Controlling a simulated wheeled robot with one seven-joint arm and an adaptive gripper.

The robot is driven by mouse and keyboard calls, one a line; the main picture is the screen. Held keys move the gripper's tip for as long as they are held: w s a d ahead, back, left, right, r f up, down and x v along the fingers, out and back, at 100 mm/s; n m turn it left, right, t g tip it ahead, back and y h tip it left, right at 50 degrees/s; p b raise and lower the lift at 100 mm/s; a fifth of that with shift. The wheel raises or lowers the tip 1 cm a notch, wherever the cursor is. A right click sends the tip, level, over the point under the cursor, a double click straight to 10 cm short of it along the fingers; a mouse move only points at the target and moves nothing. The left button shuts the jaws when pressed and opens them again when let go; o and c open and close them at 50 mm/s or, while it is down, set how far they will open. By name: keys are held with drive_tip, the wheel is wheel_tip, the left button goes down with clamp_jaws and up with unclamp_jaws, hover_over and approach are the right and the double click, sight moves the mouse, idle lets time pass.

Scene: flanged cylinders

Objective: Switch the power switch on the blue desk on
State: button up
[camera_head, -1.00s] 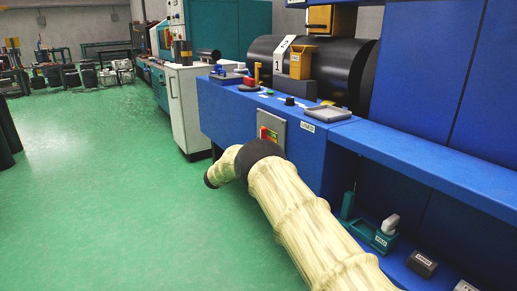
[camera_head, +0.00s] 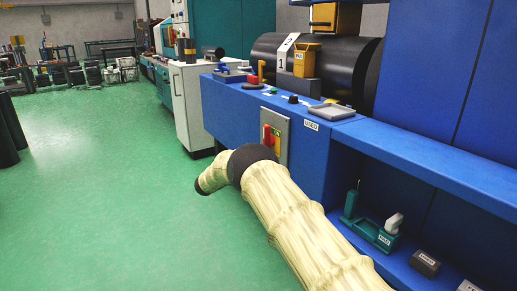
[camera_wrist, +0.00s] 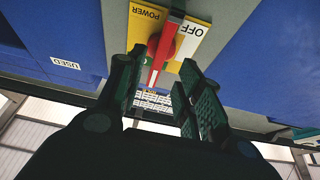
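The power switch (camera_head: 268,136) is a red handle on a yellow and grey plate on the front of the blue desk (camera_head: 224,108). In the head view my pale-sleeved arm reaches towards the desk front, but the gripper itself cannot be made out there.
A grey tray (camera_head: 331,112) and small tools lie on the desk top. Teal and dark items (camera_head: 371,233) sit on the lower shelf at right. A white cabinet (camera_head: 194,110) stands further left.

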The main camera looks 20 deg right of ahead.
drive_tip(key=v, duration=0.6)
drive_tip(key=shift+a+f, duration=0.1)
drive_tip(key=shift+f, duration=0.05)
